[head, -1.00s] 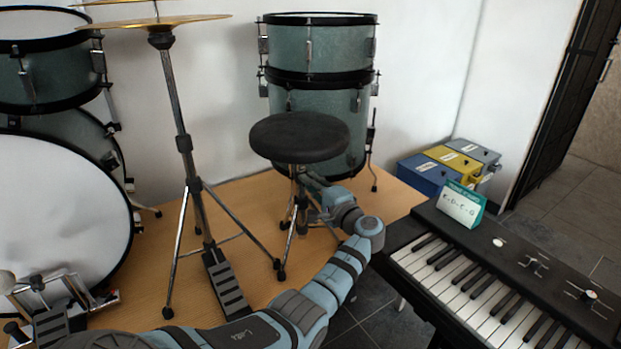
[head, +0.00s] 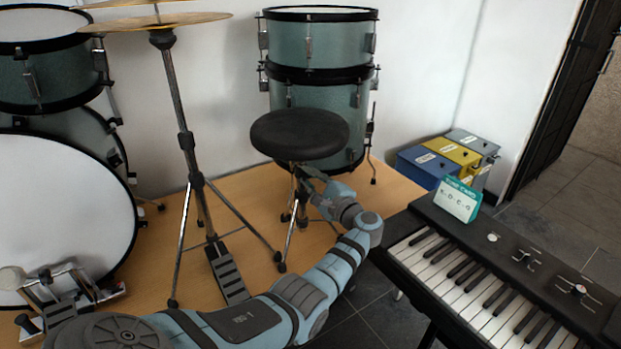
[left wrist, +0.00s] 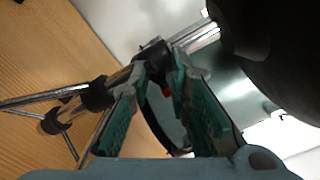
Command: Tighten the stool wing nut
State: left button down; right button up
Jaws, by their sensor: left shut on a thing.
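The stool has a round black seat (head: 300,134) and thin metal tripod legs, and stands upright on the wooden platform. My left gripper (head: 304,172) reaches in under the seat to its post. In the left wrist view, the left fingertips (left wrist: 162,62) close in at a dark collar (left wrist: 152,50) on the shiny stool post (left wrist: 203,38). They are shut on the wing nut there, which the fingertips mostly hide. A small red part (left wrist: 166,91) shows between the fingers. The black seat fills the upper right of that view. My right gripper is not in view.
A hi-hat stand (head: 188,145) with a pedal stands left of the stool, and a bass drum (head: 60,215) beyond it. Stacked teal drums (head: 318,45) are behind. A keyboard (head: 490,270) with a green-and-white card (head: 457,200) flanks my arm at right.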

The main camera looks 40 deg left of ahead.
pick_arm(q)
jog(key=shift+f, duration=0.25)
jog(key=c, duration=1.6)
grip_release()
jog(key=shift+c, duration=0.2)
jog(key=shift+o, duration=0.2)
jog(key=shift+d, duration=0.1)
jog(key=v, duration=1.1)
jog(key=shift+s+d, duration=0.15)
jog(key=shift+d, duration=0.25)
